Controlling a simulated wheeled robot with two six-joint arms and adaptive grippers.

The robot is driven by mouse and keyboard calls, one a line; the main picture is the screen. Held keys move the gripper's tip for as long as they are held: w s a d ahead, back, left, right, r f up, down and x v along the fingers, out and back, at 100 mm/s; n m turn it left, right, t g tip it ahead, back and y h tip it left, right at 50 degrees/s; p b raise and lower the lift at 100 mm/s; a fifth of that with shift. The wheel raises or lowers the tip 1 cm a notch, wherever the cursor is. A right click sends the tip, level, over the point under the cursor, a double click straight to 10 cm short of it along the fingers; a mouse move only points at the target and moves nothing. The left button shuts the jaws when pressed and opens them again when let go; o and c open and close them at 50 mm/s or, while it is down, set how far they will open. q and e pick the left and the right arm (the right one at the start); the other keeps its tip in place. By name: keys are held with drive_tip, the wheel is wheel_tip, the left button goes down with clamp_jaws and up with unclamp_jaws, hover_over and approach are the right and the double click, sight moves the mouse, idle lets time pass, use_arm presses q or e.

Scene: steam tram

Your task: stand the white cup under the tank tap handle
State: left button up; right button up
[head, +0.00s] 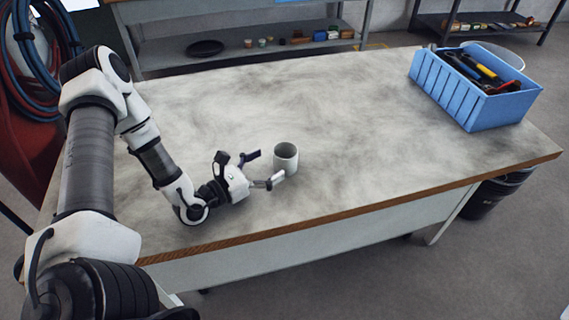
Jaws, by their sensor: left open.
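The white cup (286,160) stands upright on the worktable, its open mouth facing up. My left gripper (267,169) is just to the left of the cup, its fingers spread and pointing toward it. One finger is by the cup's lower left side; I cannot tell whether it touches. The other finger is to the upper left of the cup. The jaws are empty. My right gripper does not show. No tank or tap handle shows in this view.
The worktable (350,120) has a wooden front edge and is mostly clear. A blue bin (480,105) with tools stands at its right end. Shelves (240,60) with small items are behind. A black bucket (495,195) is on the floor at right. Blue and red hoses (40,50) hang at left.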

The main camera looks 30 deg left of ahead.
sight(276, 160)
use_arm(q)
drive_tip(key=x, duration=0.4)
drive_tip(key=shift+w+d, duration=0.25)
drive_tip(key=shift+d, duration=0.05)
drive_tip(key=shift+s+a, duration=0.1)
drive_tip(key=shift+c, duration=0.6)
drive_tip(key=shift+r, duration=0.1)
drive_tip(key=c, duration=1.3)
